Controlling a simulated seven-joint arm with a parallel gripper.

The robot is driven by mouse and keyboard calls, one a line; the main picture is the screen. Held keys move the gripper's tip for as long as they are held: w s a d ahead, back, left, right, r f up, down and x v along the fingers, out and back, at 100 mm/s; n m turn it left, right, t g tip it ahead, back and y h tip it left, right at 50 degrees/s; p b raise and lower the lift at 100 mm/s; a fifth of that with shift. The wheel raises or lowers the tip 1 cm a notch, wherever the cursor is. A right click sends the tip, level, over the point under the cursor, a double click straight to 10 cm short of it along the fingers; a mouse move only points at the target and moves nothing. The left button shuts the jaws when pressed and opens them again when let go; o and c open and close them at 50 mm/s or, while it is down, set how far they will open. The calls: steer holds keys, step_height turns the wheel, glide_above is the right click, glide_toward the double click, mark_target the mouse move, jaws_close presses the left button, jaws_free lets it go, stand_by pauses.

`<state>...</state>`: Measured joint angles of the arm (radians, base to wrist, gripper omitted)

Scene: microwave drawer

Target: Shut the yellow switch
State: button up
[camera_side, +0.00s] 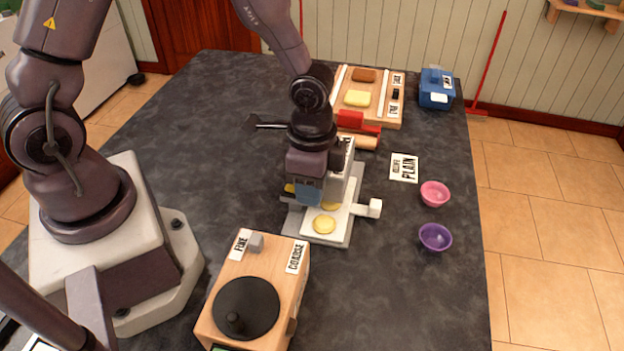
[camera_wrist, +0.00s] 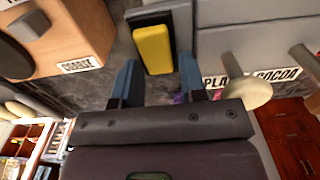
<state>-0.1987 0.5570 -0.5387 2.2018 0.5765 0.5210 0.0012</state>
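The yellow switch (camera_wrist: 154,49) is a yellow block on a black plate, seen in the wrist view just ahead of my fingers. In the side view a small yellow part (camera_side: 290,188) shows at the left of my gripper, mostly hidden by it. My gripper (camera_wrist: 160,83) is open and empty, with one blue finger on each side of the switch's near end. I cannot tell whether a finger touches it. In the side view my gripper (camera_side: 309,190) points down beside the pale machine (camera_side: 346,187).
The machine holds yellow round pieces (camera_side: 324,224) on its base and has a white knob (camera_side: 375,208) at the right. A wooden grinder box (camera_side: 274,262) stands in front. Pink (camera_side: 434,194) and purple (camera_side: 435,238) bowls are at the right. The counter left of my gripper is clear.

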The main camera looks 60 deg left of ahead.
steer(key=shift+c, duration=0.2)
steer(key=c, duration=0.6)
steer(key=shift+s+a+r+t+h, duration=0.1)
steer(key=shift+s+r+t+h, duration=0.05)
steer(key=shift+t+h, duration=0.5)
steer(key=shift+s+a+r+t+h, duration=0.1)
steer(key=shift+t+h, duration=0.55)
steer(key=o, duration=0.6)
steer(key=shift+o, duration=0.2)
steer(key=shift+r, duration=0.15)
steer(key=shift+v, duration=3.6)
steer(key=shift+a, duration=0.1)
